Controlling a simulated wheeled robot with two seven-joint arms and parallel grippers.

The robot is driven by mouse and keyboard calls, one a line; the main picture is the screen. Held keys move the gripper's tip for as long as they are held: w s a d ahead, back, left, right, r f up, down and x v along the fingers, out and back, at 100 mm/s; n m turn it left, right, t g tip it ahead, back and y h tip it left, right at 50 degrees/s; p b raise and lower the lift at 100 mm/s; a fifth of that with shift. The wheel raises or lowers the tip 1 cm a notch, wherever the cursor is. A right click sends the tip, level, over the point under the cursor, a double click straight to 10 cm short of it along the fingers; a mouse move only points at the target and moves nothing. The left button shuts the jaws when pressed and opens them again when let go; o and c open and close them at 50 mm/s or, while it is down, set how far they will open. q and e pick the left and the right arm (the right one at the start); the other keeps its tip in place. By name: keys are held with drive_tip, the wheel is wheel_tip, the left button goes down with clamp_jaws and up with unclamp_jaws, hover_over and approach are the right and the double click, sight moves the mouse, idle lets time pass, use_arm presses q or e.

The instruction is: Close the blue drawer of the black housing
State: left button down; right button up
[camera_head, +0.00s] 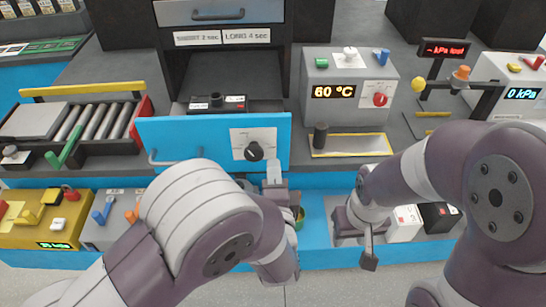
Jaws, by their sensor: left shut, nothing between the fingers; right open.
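The black housing (171,65) stands at the back, left of centre. Its blue drawer (200,128) is pulled out towards me, with a gap between its front and the housing. The front has a metal handle (175,160) on the left and a black knob (254,151) on a white plate. My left gripper (274,173) is shut and empty, just below the right end of the drawer front; I cannot tell if it touches. My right gripper (362,245) is open, lower right, away from the drawer. My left forearm hides the area below the drawer.
A grey 60 °C box (345,75) stands right of the housing, with a yellow-edged tray (350,146) before it. A roller conveyor (97,122) with a yellow bar is on the left. A yellow box (40,228) and white and black boxes (404,224) sit on the lower blue ledge.

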sight(273, 148)
use_arm(q)
drive_tip(key=w, duration=0.4)
drive_tip(key=shift+d, duration=0.1)
use_arm(e)
drive_tip(key=shift+f, duration=0.1)
